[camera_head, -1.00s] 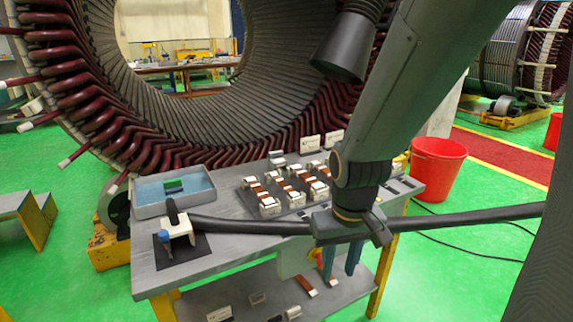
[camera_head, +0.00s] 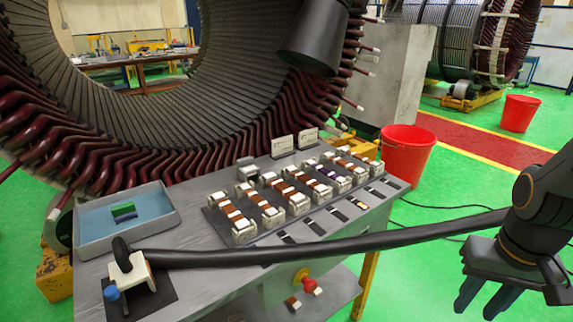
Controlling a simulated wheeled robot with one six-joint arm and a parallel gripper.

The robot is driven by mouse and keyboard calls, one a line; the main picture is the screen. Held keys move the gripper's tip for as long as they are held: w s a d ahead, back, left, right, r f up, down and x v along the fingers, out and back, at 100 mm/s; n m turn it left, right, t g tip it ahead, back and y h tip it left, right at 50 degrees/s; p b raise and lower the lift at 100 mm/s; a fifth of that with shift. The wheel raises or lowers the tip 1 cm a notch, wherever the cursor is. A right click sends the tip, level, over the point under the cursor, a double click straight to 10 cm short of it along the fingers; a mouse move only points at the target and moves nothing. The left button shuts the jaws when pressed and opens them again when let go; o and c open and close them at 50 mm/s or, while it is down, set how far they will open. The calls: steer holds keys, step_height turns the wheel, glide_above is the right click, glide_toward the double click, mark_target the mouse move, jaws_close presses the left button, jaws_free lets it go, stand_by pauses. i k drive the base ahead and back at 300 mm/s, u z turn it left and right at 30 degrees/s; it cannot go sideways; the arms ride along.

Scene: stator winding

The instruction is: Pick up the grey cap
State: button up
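My gripper (camera_head: 482,298) is at the lower right, to the right of the workbench (camera_head: 195,262). Its two blue fingers point down and stand apart, with nothing visible between them. I cannot surely pick out the grey cap. A small grey and white block (camera_head: 248,172) stands at the back of the bench, but I cannot tell whether it is the cap. Small dark and light pieces (camera_head: 315,227) lie in a row along the front of the bench, too small to tell apart. My gripper is well away from all of these.
A long black bar (camera_head: 330,246) runs from a white clamp (camera_head: 130,275) across the bench front towards my arm. White blocks with brown strips (camera_head: 298,205) fill the middle. A blue-lined tray (camera_head: 110,222) is at left. The stator (camera_head: 110,130) rises behind; a red bucket (camera_head: 405,158) stands at right.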

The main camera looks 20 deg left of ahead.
mark_target(245, 167)
steer(key=z, duration=0.05)
steer(key=i, duration=0.95)
steer(key=u, duration=1.95)
steer(key=i, duration=0.5)
